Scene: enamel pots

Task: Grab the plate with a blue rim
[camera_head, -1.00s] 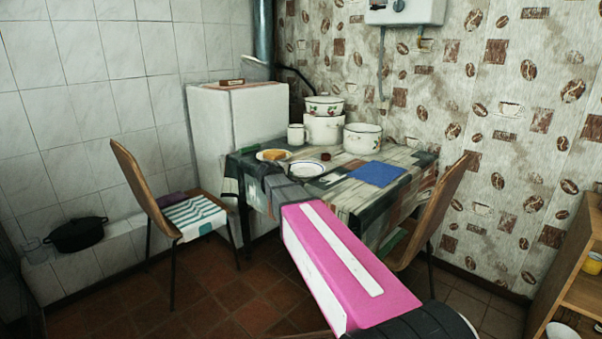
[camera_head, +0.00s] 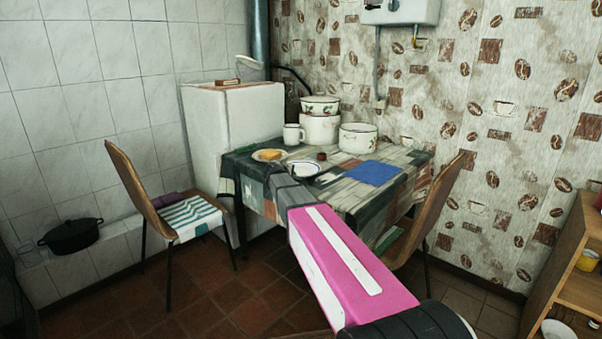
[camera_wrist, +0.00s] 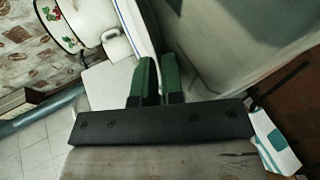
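The white plate with a blue rim (camera_head: 305,169) is at the near part of the table, just right of my gripper. In the wrist view its white edge and blue line (camera_wrist: 140,28) run down to my fingertips. My gripper (camera_wrist: 157,62) has its two green fingers close together, with the plate's edge in the narrow gap between them. In the head view my arm's dark end hides the fingers, and I cannot tell whether the plate touches the cloth.
A plate with bread (camera_head: 268,155) lies left of it. A white mug (camera_head: 293,134), stacked pots (camera_head: 319,125) and a wide pot (camera_head: 358,138) stand behind. A blue cloth (camera_head: 372,173) lies to the right. Chairs stand left (camera_head: 150,195) and right (camera_head: 432,215) of the table.

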